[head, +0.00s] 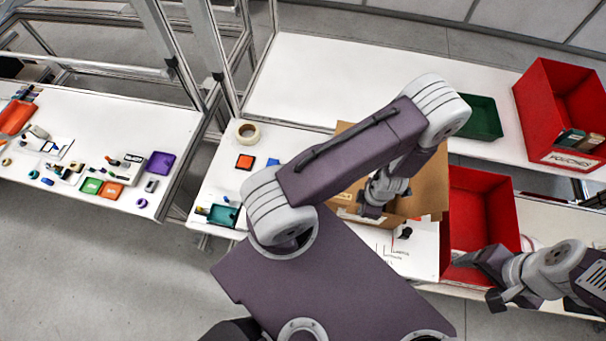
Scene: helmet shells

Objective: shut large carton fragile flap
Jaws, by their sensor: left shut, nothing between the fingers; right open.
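The brown cardboard carton (430,185) stands on the white table in the middle of the view, partly hidden behind my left arm. Cardboard also shows to the left of my forearm, with a small orange mark near its front edge. I cannot tell which panel is the fragile flap or how far it is folded. My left gripper (369,211) is shut and empty, pointing down at the carton's front part; contact is unclear. My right gripper (478,280) is open and empty, at the front of the lower red bin, right of the carton.
The red bin (483,185) stands right of the carton; another red bin (540,95) and a green tray (482,118) are behind. A tape roll (247,132), an orange-black pad (245,162) and a teal tray (223,215) lie left. Small items cover the far-left table.

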